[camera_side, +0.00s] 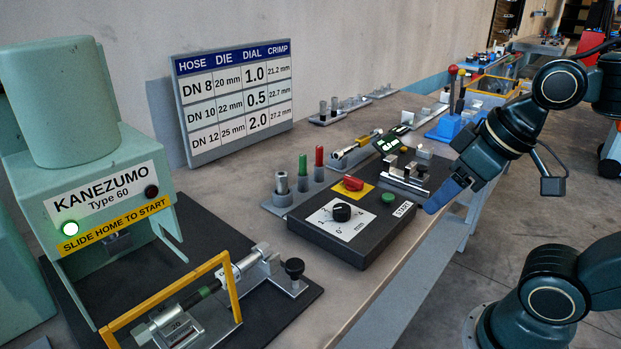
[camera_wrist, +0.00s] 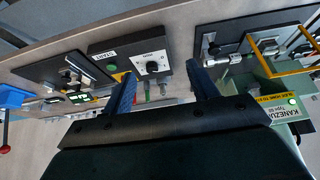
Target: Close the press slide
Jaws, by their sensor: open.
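The pale green KANEZUMO press (camera_side: 75,160) stands at the left, with a "SLIDE HOME TO START" label and a lit green-white lamp. Its slide (camera_side: 190,335) sits out in front of the press head on a dark base plate and carries a hose piece with metal fittings. A yellow frame (camera_side: 233,287) stands over the slide, and a black knob (camera_side: 294,268) is at its right end. The slide area also shows at the upper right of the wrist view (camera_wrist: 235,58). My gripper (camera_wrist: 162,72) is open and empty, with blue fingers. In the side view my gripper (camera_side: 445,194) is right of the control box, well away from the slide.
The control box (camera_side: 345,225) with dial, red knob and green START button lies between my gripper and the press. Green and red posts (camera_side: 311,165) stand behind it. A hose chart (camera_side: 235,90) leans at the back. Blue fixtures with levers (camera_side: 455,115) are farther along the bench.

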